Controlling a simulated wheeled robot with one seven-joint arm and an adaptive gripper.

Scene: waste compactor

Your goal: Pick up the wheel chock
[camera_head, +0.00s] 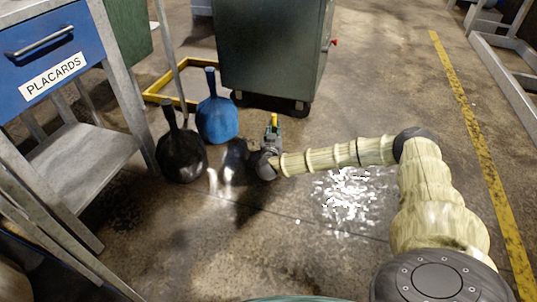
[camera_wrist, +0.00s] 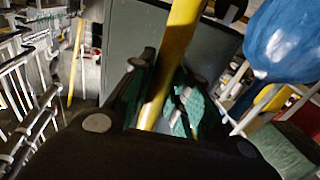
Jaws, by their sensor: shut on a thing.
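The wheel chock shows as a yellow bar-like piece (camera_head: 274,118) held upright in my gripper (camera_head: 271,133) in the head view. In the wrist view the yellow chock (camera_wrist: 178,50) runs up between the fingers of my gripper (camera_wrist: 165,85), which is shut on it. The teal pads lie on either side of the yellow piece. The lower part of the chock is hidden by the fingers. My gripper is in front of the wheeled bin, with the chock seeming clear of the bin.
A dark green wheeled bin (camera_head: 270,45) stands behind. A blue tied bag (camera_head: 217,120) and a black tied bag (camera_head: 181,155) lie to the left. A blue-drawer bench (camera_head: 45,60) marked PLACARDS stands further left. Open floor lies to the right, up to a yellow line (camera_head: 480,150).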

